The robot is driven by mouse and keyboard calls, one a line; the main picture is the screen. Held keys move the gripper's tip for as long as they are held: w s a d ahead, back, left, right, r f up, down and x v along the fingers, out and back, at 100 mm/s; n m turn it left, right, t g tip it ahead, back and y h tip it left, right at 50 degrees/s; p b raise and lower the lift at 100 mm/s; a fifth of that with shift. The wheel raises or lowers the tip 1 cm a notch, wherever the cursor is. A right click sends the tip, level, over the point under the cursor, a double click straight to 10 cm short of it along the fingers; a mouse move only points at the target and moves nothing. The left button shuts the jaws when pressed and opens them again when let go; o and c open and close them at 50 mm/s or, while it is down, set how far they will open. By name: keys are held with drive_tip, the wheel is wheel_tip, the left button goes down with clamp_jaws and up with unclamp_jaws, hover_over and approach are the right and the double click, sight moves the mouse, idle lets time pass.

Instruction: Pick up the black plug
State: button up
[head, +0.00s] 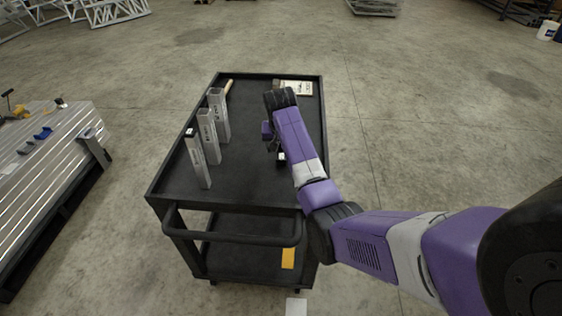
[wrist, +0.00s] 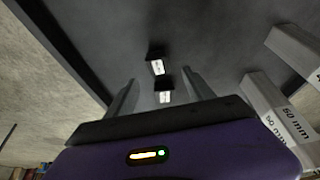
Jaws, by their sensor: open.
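In the wrist view, two small black plugs with white labels sit on the dark cart top, one behind the other: a nearer plug (wrist: 165,92) and a farther plug (wrist: 157,62). My gripper (wrist: 160,93) is open, with one finger to the left of the plugs and one to the right. The nearer plug shows in the gap between the fingers, and I cannot tell how far below the tips it is. In the head view, my gripper (head: 271,142) hangs over the cart, partly hidden by my arm. A black piece with a white face (head: 281,157) shows beside it.
The black cart (head: 240,180) carries several upright metal tubes (head: 207,135) on its left side, marked 50 mm in the wrist view. A light box (head: 296,88) lies at its far end. A metal-topped bench (head: 45,150) stands to the left.

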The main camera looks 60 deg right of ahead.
sight(282, 156)
drive_tip(key=shift+s+p+x, duration=0.2)
drive_tip(key=shift+p+x, duration=0.3)
drive_tip(key=shift+x, duration=3.05)
drive_tip(key=shift+a+f, duration=0.1)
drive_tip(key=shift+a, duration=0.05)
drive_tip(key=shift+c, duration=0.2)
clamp_jaws()
